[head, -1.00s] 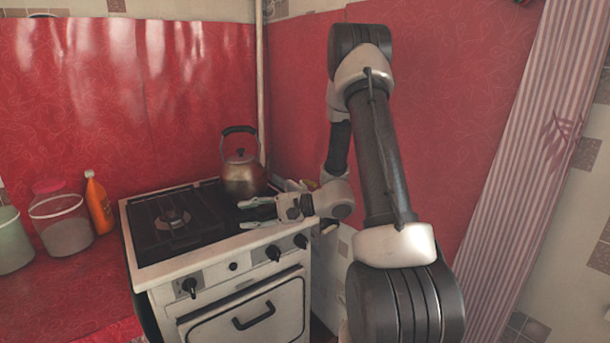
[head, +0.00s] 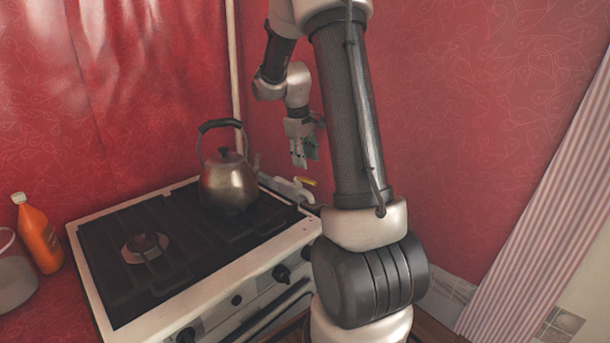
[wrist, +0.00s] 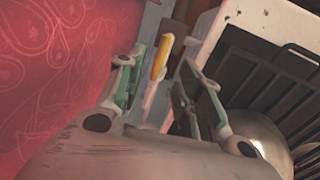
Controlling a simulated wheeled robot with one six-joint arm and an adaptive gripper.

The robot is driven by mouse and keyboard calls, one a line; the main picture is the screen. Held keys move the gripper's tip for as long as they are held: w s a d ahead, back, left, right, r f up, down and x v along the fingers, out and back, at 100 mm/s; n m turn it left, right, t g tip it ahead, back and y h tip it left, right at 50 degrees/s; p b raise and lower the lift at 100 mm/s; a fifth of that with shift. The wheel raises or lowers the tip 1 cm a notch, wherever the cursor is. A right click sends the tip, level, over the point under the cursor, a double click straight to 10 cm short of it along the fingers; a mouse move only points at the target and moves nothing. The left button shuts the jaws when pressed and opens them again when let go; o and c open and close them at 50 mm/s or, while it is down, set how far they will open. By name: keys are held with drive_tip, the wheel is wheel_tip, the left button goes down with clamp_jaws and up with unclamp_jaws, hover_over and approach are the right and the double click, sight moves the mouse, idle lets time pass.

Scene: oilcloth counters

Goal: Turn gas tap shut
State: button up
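The gas tap's yellow handle (head: 308,182) shows low behind the stove's back right corner, by the red wall, next to pale fittings. It also shows in the wrist view as a yellow lever (wrist: 161,57), seen between my two fingers. My gripper (head: 304,162) points down above the handle, apart from it in the head view. In the wrist view its fingers (wrist: 163,75) are spread with a gap between them, and nothing is held. The lower part of the tap is partly hidden, and I cannot tell the exact depth between fingertips and handle.
The stove (head: 95,284) stands left of the tap, with a metal kettle (head: 229,182) on its back right. A pale vertical pipe (head: 234,70) runs up the corner. The red wall (head: 480,120) is close on the right. An orange bottle (head: 38,236) stands far left.

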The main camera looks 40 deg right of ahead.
sight(308, 180)
drive_tip(key=f, duration=0.2)
drive_tip(key=d+f, duration=0.1)
drive_tip(key=f, duration=0.4)
drive_tip(key=shift+d+f, duration=0.2)
drive_tip(key=shift+f, duration=0.1)
clamp_jaws()
